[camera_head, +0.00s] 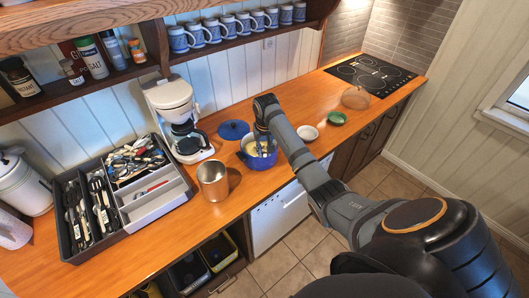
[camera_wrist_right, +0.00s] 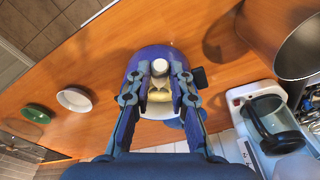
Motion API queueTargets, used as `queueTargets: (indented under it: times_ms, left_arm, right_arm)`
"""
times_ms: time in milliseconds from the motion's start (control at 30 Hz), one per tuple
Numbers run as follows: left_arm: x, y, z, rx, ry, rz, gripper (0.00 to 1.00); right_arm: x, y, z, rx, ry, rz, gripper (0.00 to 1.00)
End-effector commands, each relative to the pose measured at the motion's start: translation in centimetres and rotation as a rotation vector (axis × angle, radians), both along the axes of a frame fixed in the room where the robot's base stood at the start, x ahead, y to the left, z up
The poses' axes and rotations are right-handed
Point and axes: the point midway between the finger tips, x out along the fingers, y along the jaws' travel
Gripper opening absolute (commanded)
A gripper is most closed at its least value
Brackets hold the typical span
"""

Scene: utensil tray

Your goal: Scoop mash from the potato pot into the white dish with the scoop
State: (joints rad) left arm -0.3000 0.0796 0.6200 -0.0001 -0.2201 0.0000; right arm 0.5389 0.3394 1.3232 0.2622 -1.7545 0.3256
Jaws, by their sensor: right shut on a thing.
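The blue potato pot (camera_head: 262,164) stands on the wooden counter with pale yellow mash in it; its blue body also shows in the right wrist view (camera_wrist_right: 150,52). My right gripper (camera_head: 263,135) points down over the pot. In the right wrist view the gripper (camera_wrist_right: 159,88) is shut on the scoop (camera_wrist_right: 160,67), whose pale rounded end shows between the fingers. The scoop's lower part is hard to make out against the mash. The white dish (camera_head: 308,133) sits on the counter right of the pot, apart from it; it also shows in the wrist view (camera_wrist_right: 73,99).
A green dish (camera_head: 337,118) lies beyond the white dish. A blue lid (camera_head: 234,130) lies behind the pot. A steel canister (camera_head: 213,181), a coffee maker (camera_head: 172,98) and a utensil tray (camera_head: 150,207) stand to the left. The counter between pot and white dish is clear.

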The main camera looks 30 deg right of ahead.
Motion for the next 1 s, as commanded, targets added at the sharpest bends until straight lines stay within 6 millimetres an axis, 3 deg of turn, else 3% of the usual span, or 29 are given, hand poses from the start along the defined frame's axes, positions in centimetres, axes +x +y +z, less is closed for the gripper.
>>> queueTargets:
  times_ms: [800,1000]
  left_arm:
    - [0.0,0.0,0.0,0.000,0.000,0.000,0.40]
    - [0.0,0.0,0.0,0.000,0.000,0.000,0.40]
  right_arm:
    - [0.1,-0.1,7.8,-0.002,-0.006,-0.001,0.00]
    - [0.1,-0.1,8.4,-0.002,-0.004,0.000,0.00]
